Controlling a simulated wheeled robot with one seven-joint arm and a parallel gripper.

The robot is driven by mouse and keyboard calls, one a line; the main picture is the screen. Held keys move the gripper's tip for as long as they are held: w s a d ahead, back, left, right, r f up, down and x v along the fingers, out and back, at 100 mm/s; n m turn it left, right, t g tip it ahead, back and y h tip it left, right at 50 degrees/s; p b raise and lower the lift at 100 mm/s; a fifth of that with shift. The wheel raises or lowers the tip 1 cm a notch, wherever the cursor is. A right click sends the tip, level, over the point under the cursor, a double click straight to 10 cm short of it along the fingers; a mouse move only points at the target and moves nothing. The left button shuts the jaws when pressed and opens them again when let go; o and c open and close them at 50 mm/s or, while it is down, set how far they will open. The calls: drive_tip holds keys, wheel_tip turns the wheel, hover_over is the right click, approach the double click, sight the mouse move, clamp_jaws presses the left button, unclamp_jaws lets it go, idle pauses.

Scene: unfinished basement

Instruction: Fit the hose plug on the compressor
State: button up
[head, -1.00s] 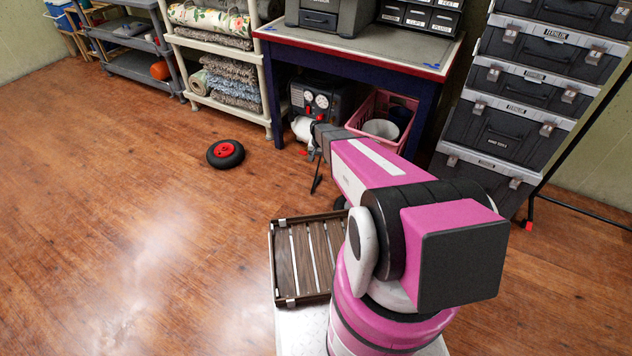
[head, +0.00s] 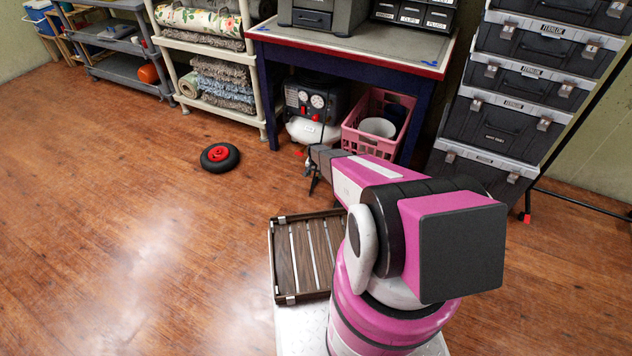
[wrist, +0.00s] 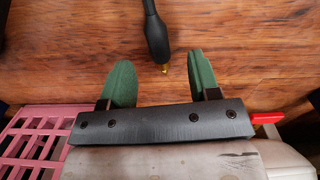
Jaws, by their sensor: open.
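The compressor (head: 312,108), with a dark gauge panel and white tank, stands on the floor under the workbench in the head view. In the wrist view, the hose plug (wrist: 156,38) is a black grip with a brass tip on a black hose. My gripper (wrist: 158,62) is open, its two green fingers apart. The plug appears between and beyond the fingertips, tip towards the gripper; I cannot tell whether they touch it. In the head view my gripper's end (head: 313,176) is in front of the compressor, and the plug cannot be made out.
A pink crate (head: 356,140) stands right of the compressor and shows at left in the wrist view (wrist: 35,140). The workbench (head: 432,63) overhangs both. A black wheel with red hub (head: 220,157) lies on open floor at left. Dark toolboxes (head: 497,137) are stacked at right.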

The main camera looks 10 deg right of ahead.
sight(315, 179)
wheel_tip(315, 179, down, 5)
drive_tip(key=shift+d+f, duration=0.1)
drive_tip(key=shift+d, duration=0.05)
drive_tip(key=c, duration=1)
